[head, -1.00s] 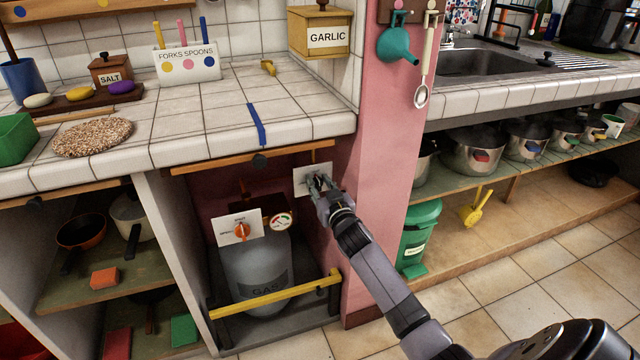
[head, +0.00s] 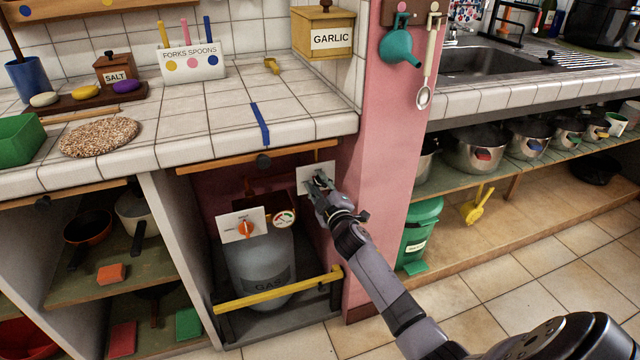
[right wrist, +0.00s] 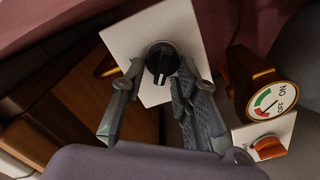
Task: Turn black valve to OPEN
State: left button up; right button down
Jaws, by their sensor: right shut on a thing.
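The black valve (right wrist: 161,58) is a round knob with a raised bar grip, on a white plate (right wrist: 190,22) on the pink niche wall. The bar runs roughly up and down in the right wrist view. My right gripper (head: 317,183) is at the plate and hides the valve in the head view. In the right wrist view its fingers (right wrist: 160,75) lie on either side of the valve, shut on it. No lettering on the plate is readable. My left gripper is in neither view.
A grey gas bottle (head: 262,265) stands in the niche behind a yellow bar (head: 275,294). A gauge (head: 284,218) and an orange knob (head: 245,229) are in front of its top. The pink pillar (head: 375,190) is right of the plate; a wooden rail (head: 225,162) runs above.

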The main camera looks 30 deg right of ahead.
jog(key=n, duration=0.3)
jog(key=shift+f+n, duration=0.2)
jog(key=shift+n, duration=0.2)
jog(key=shift+a+f+n, duration=0.1)
jog(key=shift+f+n, duration=0.1)
jog(key=shift+n, duration=1.5)
jog(key=c, duration=1.3)
grip_release()
jog(key=shift+s, duration=0.1)
jog(key=v, duration=1.1)
jog(key=shift+s, duration=0.4)
